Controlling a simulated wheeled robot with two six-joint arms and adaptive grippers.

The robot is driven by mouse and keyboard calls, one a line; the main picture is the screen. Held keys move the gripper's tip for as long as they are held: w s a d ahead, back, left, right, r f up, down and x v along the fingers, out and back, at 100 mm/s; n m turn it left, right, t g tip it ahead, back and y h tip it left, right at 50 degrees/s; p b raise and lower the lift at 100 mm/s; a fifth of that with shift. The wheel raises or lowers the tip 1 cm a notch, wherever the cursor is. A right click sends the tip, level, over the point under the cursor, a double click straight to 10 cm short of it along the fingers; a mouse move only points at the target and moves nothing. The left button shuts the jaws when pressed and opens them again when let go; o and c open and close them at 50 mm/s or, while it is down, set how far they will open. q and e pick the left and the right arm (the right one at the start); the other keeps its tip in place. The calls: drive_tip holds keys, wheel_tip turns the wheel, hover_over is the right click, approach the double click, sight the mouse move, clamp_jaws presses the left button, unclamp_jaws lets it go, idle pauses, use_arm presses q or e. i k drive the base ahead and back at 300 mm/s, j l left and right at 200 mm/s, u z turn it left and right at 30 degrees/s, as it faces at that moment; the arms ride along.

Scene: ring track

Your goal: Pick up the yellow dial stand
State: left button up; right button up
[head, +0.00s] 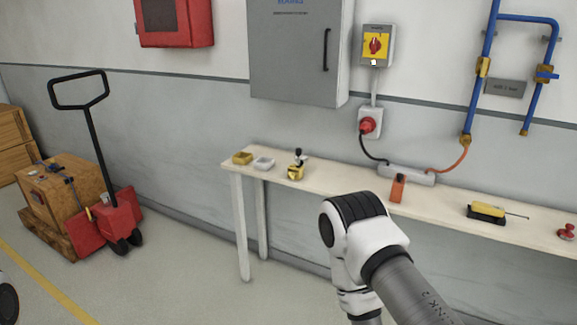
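The yellow dial stand (295,173) appears to be the small yellow block with a dark upright part on top. It stands on the left part of the long pale workbench (335,188), close to its front edge. It is small in the picture, so its details are hard to make out. My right arm reaches in from the lower right, in front of the bench. Its gripper is out of the picture. My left gripper is not in view either; only a dark rounded part shows at the lower left edge.
A yellow tray (242,158) and a white tray (263,163) sit left of the stand. An orange object (397,189), a yellow-black tool (487,212) and a red object (566,231) lie to the right. A red pallet truck (118,215) stands left; floor between is clear.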

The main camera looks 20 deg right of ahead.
sight(298, 168)
drive_tip(key=z, duration=0.75)
drive_tip(key=i+l, duration=0.1)
drive_tip(key=i, duration=0.35)
